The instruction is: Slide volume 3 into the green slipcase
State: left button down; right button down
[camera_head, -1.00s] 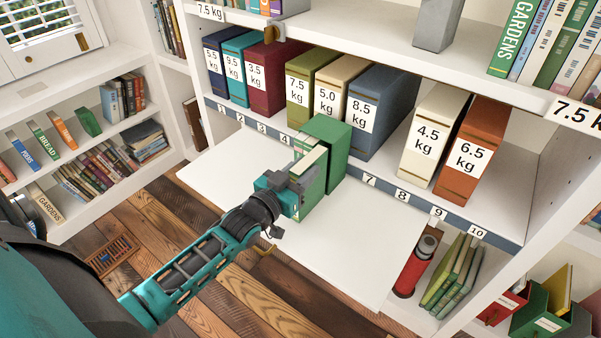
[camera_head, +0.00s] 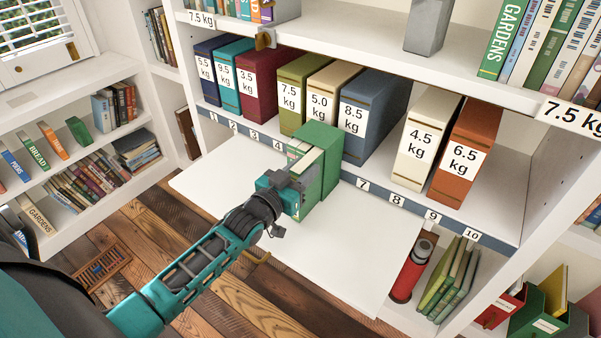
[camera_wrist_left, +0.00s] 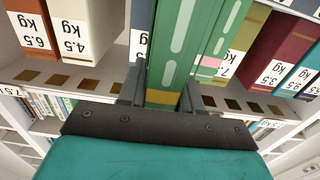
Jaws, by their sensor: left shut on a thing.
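The green slipcase (camera_head: 329,152) stands upright on the white pull-out board in front of the shelf. Green volumes with cream page tops (camera_head: 308,160) show at its left front side. My left gripper (camera_head: 292,192) is shut on a green book, which I take to be volume 3, at the slipcase's front. In the left wrist view this held volume (camera_wrist_left: 172,45) is upright between the fingers, with a yellow band near its foot. Another green spine (camera_wrist_left: 221,38) stands close beside it. How deep the held volume sits is partly hidden by my gripper. My right gripper is not in view.
Behind stand weight-labelled books, among them a blue 8.5 kg one (camera_head: 377,112) and a cream 4.5 kg one (camera_head: 427,140). The white board (camera_head: 345,245) is bare around the slipcase. A red flask (camera_head: 410,270) stands below right.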

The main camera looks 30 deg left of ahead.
pick_arm(q)
jog(key=shift+w+r, duration=0.1)
jog(key=shift+w, duration=0.65)
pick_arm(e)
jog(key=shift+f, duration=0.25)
pick_arm(q)
jog(key=c, duration=0.7)
grip_release()
jog(key=shift+s+f, duration=0.1)
jog(key=shift+f, duration=0.1)
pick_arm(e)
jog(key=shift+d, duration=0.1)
pick_arm(q)
jog(key=shift+s, duration=0.3)
jog(key=s, duration=0.4)
jog(key=s+p, duration=0.1)
jog(key=s, duration=0.7)
jog(key=shift+s+a+r, duration=0.1)
jog(key=shift+a+r, duration=0.15)
jog(key=shift+a, duration=0.15)
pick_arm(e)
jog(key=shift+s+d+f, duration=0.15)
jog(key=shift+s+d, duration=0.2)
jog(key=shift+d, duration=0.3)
pick_arm(q)
jog(key=shift+c, duration=0.3)
